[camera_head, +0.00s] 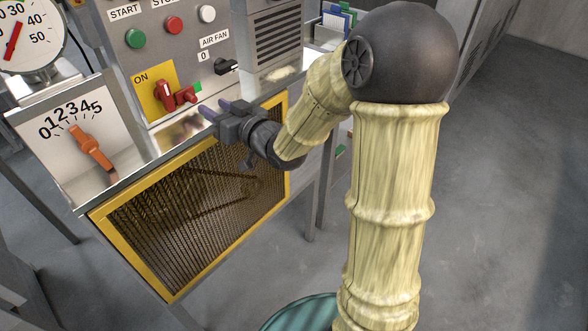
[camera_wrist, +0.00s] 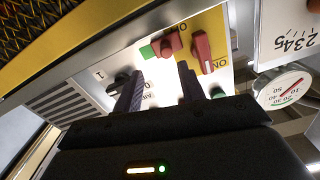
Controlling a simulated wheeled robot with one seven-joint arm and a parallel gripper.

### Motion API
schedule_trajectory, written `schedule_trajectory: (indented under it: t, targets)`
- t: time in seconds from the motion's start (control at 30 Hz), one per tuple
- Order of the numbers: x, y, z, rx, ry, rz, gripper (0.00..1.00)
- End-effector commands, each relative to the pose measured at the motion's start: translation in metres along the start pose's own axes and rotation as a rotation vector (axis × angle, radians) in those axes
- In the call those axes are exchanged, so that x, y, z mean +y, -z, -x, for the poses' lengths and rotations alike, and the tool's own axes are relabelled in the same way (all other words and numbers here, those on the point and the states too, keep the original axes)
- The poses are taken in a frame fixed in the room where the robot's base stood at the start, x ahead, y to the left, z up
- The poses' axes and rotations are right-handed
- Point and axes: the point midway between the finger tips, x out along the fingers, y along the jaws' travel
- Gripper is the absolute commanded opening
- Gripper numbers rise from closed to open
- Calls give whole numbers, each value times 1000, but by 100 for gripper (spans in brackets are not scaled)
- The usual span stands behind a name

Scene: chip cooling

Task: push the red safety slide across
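The red slide (camera_head: 186,96) is a small red block on the grey panel, just right of the yellow ON plate (camera_head: 147,80). A green patch (camera_head: 197,88) shows on its right side. The slide also appears in the wrist view (camera_wrist: 170,45), beyond and between my fingertips, with the green patch to its left. My gripper (camera_head: 215,108) is in front of the panel, below and right of the slide. In the wrist view its two fingers (camera_wrist: 160,72) stand apart with nothing between them. They appear clear of the slide; the exact gap is hard to tell.
A red switch handle (camera_head: 164,91) sits on the yellow plate beside the slide. A black air fan knob (camera_head: 227,66) is up and right. Green (camera_head: 135,38) and red (camera_head: 173,25) buttons are above. An orange dial pointer (camera_head: 92,148) is left. A yellow-framed mesh guard (camera_head: 200,200) is below.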

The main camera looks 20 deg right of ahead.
Motion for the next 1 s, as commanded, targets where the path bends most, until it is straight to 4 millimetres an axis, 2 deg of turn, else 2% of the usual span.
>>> schedule_trajectory:
  t: [0.47, 0.97, 1.0]
  targets:
    - [0, 0, 78, 0, -3, 1, 40]
    - [0, -3, 108, 1, 0, 3, 40]
    - [1, 3, 106, -14, -17, 4, 40]
